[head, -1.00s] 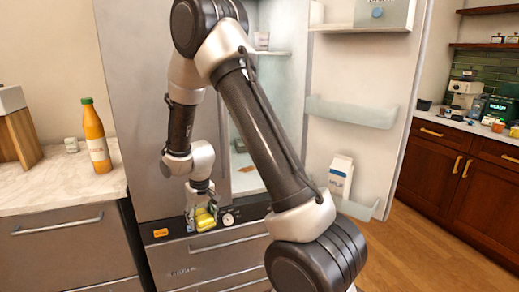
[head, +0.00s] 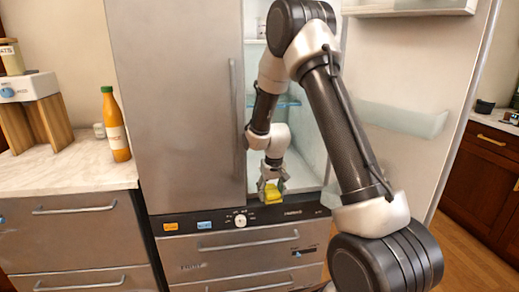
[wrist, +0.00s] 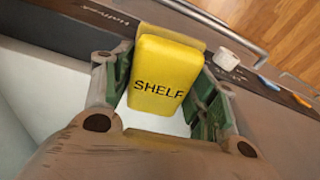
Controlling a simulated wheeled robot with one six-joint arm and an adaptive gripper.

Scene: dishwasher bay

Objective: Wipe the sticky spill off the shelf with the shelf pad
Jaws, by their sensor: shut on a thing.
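My gripper (head: 271,184) is shut on the yellow shelf pad (head: 273,194), just in front of the open fridge compartment (head: 312,165) and above the control strip. The wrist view shows the pad (wrist: 166,72) between both green-lined fingers, with the word SHELF facing the camera. Inside the fridge, a shelf with a bluish edge or patch (head: 289,104) shows partly behind my arm. I cannot tell whether that blue is the spill. No spill shows clearly in either view.
The left fridge door (head: 180,100) is closed, with a vertical handle beside the opening. The right door (head: 420,80) stands open with clear bins. My arm hides part of the compartment.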

